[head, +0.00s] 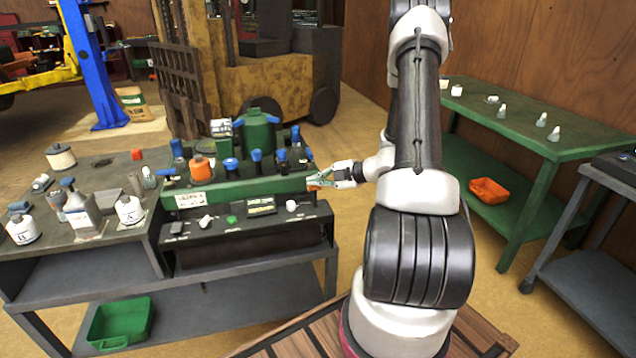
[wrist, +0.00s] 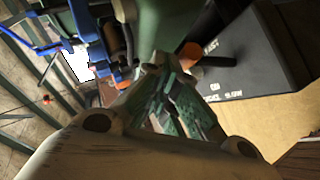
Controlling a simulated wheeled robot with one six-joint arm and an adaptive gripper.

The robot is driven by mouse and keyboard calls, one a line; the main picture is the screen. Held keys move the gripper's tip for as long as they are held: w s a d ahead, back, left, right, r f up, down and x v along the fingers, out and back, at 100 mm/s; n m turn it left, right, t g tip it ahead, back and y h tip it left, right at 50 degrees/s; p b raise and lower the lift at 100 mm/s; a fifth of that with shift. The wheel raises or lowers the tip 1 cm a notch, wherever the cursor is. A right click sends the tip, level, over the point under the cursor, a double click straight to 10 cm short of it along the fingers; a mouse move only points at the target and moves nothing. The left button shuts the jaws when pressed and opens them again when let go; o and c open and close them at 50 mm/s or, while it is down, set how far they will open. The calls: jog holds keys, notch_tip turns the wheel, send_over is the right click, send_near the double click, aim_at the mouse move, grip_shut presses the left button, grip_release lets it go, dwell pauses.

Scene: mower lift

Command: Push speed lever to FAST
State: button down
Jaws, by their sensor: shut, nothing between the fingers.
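The speed lever has an orange knob (wrist: 187,55) and a dark stem in the wrist view. It stands out from a black plate (wrist: 265,60) with white lettering, FAST at the upper end and SLOW at the lower end. The stem lies between the two words, closer to FAST. My gripper (wrist: 157,68) is shut and empty, its tips right beside the orange knob; I cannot tell whether they touch. In the head view my gripper (head: 318,180) is at the right end of the green machine (head: 240,188), with a bit of orange showing at its tips.
The machine stands on a grey bench (head: 110,245) with bottles and cans at its left. A green side table (head: 520,135) stands at the right, with an orange bin (head: 488,190) on its lower shelf. A yellow forklift (head: 215,60) is behind. Floor right of the machine is clear.

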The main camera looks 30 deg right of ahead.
dwell(0.6)
jog(key=shift+s+a+f, duration=0.25)
jog(key=shift+s+f, duration=0.2)
jog(key=shift+s, duration=0.35)
jog(key=s+d+r, duration=0.4)
jog(key=s+r, duration=0.3)
jog(key=s, duration=0.5)
jog(key=shift+m+g, duration=0.3)
jog(key=shift+w+d+f+x, duration=0.1)
jog(key=shift+d+f+x, duration=0.15)
jog(key=shift+x, duration=1.85)
jog(key=shift+w+d+f+x, duration=0.15)
jog(key=shift+d+x, duration=0.25)
jog(key=shift+x, duration=1.7)
jog(key=shift+w+d+f+x, duration=0.15)
jog(key=shift+d+x, duration=0.15)
jog(key=shift+x, duration=1.75)
jog(key=shift+w, duration=0.1)
